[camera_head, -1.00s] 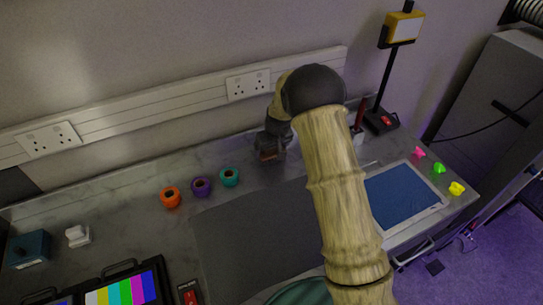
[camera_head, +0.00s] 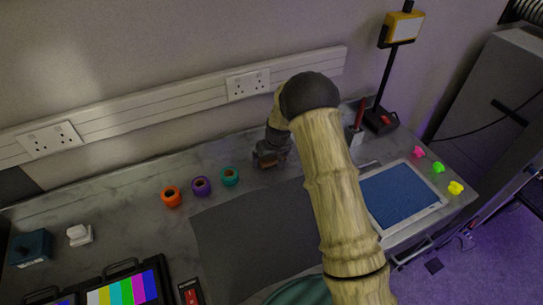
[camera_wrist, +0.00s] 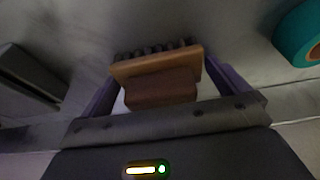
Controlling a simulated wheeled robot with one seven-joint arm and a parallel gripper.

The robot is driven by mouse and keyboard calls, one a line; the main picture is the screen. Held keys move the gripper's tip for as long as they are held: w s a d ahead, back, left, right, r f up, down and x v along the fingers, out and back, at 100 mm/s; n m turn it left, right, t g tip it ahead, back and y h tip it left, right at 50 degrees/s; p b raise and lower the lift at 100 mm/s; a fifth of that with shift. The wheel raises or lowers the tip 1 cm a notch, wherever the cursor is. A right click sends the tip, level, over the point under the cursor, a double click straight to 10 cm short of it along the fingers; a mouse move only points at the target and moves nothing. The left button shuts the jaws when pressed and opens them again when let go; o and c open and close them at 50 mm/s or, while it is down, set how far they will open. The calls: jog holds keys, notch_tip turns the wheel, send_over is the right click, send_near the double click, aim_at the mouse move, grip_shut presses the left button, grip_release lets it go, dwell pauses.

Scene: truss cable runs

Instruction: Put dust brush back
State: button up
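The dust brush (camera_wrist: 158,80) has an orange-brown wooden body and a row of dark bristles along its far edge in the wrist view. It sits between my gripper's (camera_wrist: 160,75) two purple fingers, which appear closed against its sides. In the head view my gripper (camera_head: 268,160) is over the back of the bench, right of the teal ring, with a bit of the brown brush showing. The brush's height above the bench cannot be told.
Orange (camera_head: 171,196), purple (camera_head: 201,186) and teal (camera_head: 229,176) rings stand left of my gripper. A grey cup (camera_head: 354,134) with a red-handled item and a black lamp stand (camera_head: 381,121) are at the right. A dark mat (camera_head: 250,235) and a blue-screened panel (camera_head: 400,195) lie in front.

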jog(key=shift+r, duration=0.1)
jog(key=b+v, duration=0.1)
jog(key=v, duration=1.1)
jog(key=shift+b, duration=0.4)
jog(key=shift+r, duration=0.1)
jog(key=s+d+r+m, duration=0.1)
jog(key=s+d, duration=0.3)
jog(key=s, duration=0.5)
jog(key=s+d+r+m+h, duration=0.1)
jog(key=s+d, duration=0.3)
jog(key=s, duration=0.5)
jog(key=s+d+r+m, duration=0.2)
jog(key=s+d, duration=0.2)
jog(key=s, duration=0.5)
jog(key=shift+r+m+g, duration=0.3)
jog(key=shift+r, duration=0.1)
